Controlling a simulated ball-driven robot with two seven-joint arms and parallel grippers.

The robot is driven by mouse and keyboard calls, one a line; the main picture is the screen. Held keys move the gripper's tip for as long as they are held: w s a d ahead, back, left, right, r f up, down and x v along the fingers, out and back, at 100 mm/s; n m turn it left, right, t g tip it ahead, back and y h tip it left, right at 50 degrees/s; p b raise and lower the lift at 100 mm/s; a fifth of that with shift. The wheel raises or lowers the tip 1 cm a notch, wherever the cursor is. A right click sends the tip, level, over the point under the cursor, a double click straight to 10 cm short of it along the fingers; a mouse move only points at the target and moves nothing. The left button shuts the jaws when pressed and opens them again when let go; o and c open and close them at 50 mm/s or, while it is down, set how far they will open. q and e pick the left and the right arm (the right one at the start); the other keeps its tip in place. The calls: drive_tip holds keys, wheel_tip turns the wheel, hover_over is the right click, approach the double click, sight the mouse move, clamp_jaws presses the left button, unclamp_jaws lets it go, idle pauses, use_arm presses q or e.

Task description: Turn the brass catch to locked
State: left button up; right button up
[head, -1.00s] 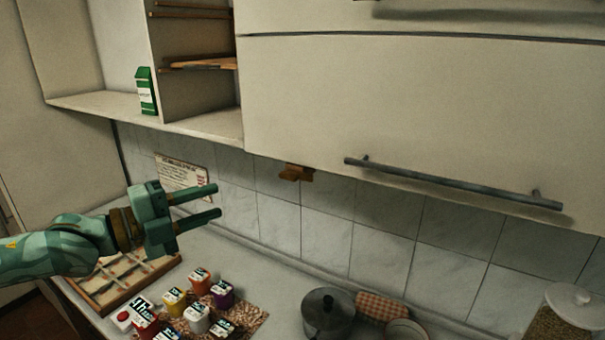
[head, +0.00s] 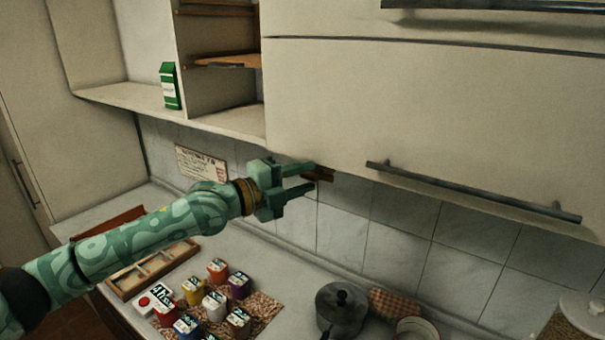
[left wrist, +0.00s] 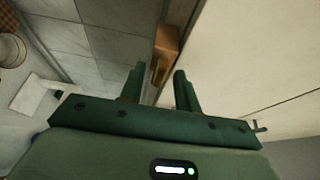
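The brass catch (head: 322,174) sits on a small wooden block under the lower edge of the white wall cabinet, against the tiles. In the left wrist view the brass catch (left wrist: 160,72) lies just ahead of the fingertips, below its brown block (left wrist: 167,40). My left gripper (head: 310,177) is open, with its two fingers pointing at the catch. In the left wrist view the gripper (left wrist: 158,72) shows a gap between the fingers. I cannot tell whether a finger touches the catch; the head view partly hides it. My right gripper is not in view.
The cabinet door (head: 420,110) with its bar handle (head: 470,190) is close above and to the right. Several small jars (head: 213,305) stand on a mat below. A lidded pot (head: 341,308) stands on the counter. A sign (head: 201,163) hangs on the tiles.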

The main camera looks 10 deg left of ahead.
use_arm(q)
clamp_jaws()
